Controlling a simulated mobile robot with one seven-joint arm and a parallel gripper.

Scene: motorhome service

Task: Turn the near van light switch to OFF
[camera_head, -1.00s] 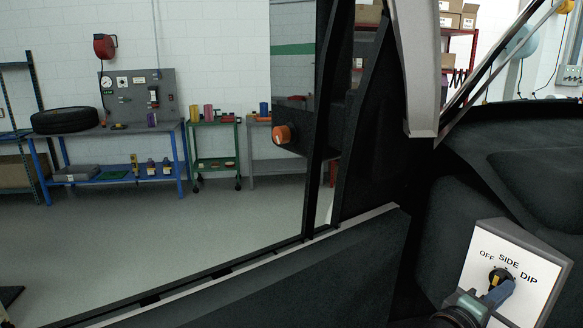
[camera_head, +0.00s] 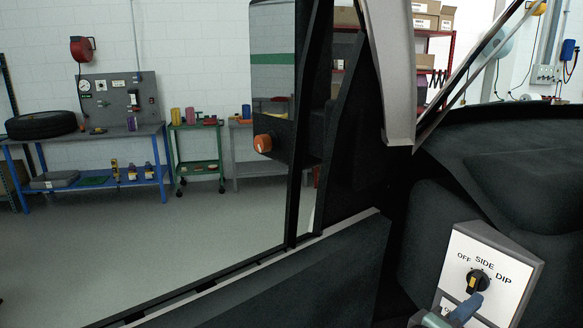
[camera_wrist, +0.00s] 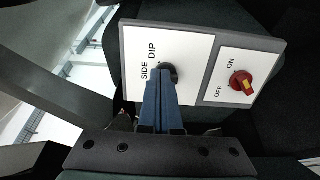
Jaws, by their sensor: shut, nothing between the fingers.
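The light switch is a black rotary knob (camera_head: 479,282) with a yellow mark, on a white panel (camera_head: 455,244) lettered OFF, SIDE and DIP. In the head view the yellow mark shows on the knob's left side; I cannot tell exactly which label it points to. My gripper (camera_head: 473,300) has blue fingers, shut and empty, with the tips just below the knob. In the wrist view my gripper (camera_wrist: 163,84) covers part of the knob (camera_wrist: 172,72) and the OFF lettering. I cannot tell whether the tips touch it.
A red knob (camera_wrist: 242,83) with a yellow mark and ON/OFF labels sits beside the switch on the same panel. The dark dashboard (camera_head: 530,160) and door (camera_head: 290,275) surround the panel. A workbench (camera_head: 90,135) stands outside, beyond the window.

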